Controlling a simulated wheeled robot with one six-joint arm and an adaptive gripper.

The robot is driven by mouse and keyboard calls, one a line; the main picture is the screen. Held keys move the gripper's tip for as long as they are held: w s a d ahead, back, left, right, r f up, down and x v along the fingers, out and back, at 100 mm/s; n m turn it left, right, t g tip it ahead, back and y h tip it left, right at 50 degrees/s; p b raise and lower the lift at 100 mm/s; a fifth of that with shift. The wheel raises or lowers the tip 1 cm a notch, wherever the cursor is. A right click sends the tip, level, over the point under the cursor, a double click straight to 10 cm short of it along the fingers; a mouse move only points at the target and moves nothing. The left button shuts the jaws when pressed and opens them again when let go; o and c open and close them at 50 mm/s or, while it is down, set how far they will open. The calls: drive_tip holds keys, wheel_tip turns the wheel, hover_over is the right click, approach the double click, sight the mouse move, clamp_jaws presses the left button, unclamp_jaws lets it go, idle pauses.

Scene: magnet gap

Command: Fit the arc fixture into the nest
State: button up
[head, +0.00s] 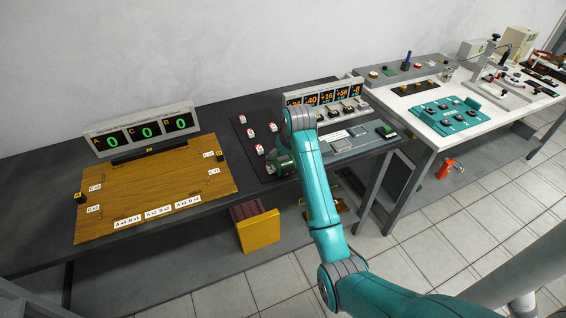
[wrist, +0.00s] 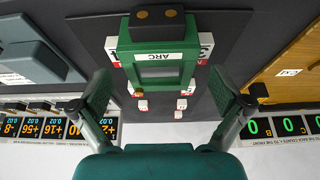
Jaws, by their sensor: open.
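The arc fixture (wrist: 158,62) is a green block with an "ARC" label, upside down in the wrist view, and a dark top part. My gripper (wrist: 165,98) is open, with one dark green finger on each side of the fixture's near end. I see no clear contact between fingers and fixture. In the head view my teal arm reaches over the dark board, and the fixture (head: 280,164) is partly hidden by my wrist.
Several small red-and-white blocks (head: 250,133) stand around the fixture. A row of orange number displays (head: 325,97) stands behind. A wooden board (head: 150,190) with a green counter display (head: 147,132) lies left. A white bench (head: 470,110) with teal plates stands right.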

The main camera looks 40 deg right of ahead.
drive_tip(key=shift+x, duration=0.8)
drive_tip(key=shift+c, duration=0.3)
drive_tip(key=shift+r, duration=0.15)
drive_tip(key=c, duration=1.7)
